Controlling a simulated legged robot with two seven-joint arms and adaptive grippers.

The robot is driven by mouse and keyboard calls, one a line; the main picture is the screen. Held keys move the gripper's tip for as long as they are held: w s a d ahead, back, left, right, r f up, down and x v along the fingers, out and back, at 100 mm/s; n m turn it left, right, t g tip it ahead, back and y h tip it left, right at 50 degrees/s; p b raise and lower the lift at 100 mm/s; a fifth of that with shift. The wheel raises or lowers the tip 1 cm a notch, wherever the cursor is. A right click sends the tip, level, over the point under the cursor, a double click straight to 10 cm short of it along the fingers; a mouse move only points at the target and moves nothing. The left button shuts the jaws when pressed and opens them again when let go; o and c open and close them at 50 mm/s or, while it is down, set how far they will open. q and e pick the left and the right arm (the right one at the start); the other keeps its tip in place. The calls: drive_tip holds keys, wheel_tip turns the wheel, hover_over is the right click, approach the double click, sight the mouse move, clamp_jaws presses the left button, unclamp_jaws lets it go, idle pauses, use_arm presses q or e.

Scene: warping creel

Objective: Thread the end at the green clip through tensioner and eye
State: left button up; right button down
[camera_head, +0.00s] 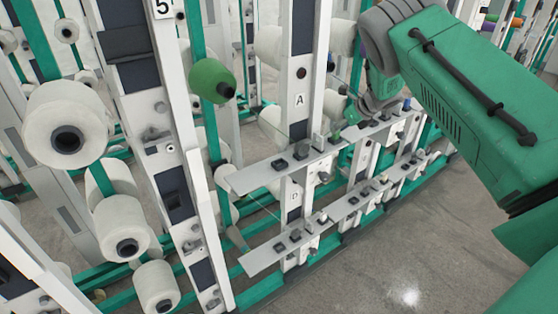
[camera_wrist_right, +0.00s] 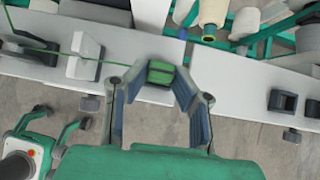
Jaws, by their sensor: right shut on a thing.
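My right gripper (camera_wrist_right: 166,73) is at the upper tensioner shelf (camera_wrist_right: 228,78). Its blue-padded fingers close from both sides on a small green clip (camera_wrist_right: 160,74). In the head view this gripper (camera_head: 360,114) is partly hidden by its own arm, and I cannot make out the clip. A green thread (camera_wrist_right: 35,44) runs from the left edge to a pale-and-dark tensioner block (camera_wrist_right: 84,56) left of the clip. Whether it passes through that block or an eye is unclear. My left gripper (camera_wrist_right: 46,128) shows open and empty, lower left in the wrist view.
A green cone (camera_head: 212,80) and several white cones (camera_head: 67,125) hang on the creel frame. A lower shelf (camera_head: 262,258) carries more dark blocks. Another dark block (camera_wrist_right: 284,103) stands right of my right gripper. The floor (camera_head: 410,245) in front is clear.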

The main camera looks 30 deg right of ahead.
drive_tip(key=shift+f, duration=0.4)
drive_tip(key=c, duration=1)
unclamp_jaws()
drive_tip(key=shift+c, duration=0.2)
drive_tip(key=shift+r, duration=0.1)
drive_tip(key=p+v, duration=0.3)
drive_tip(key=v, duration=0.4)
drive_tip(key=v, duration=1.1)
drive_tip(key=shift+s+r, duration=0.2)
drive_tip(key=shift+r, duration=0.05)
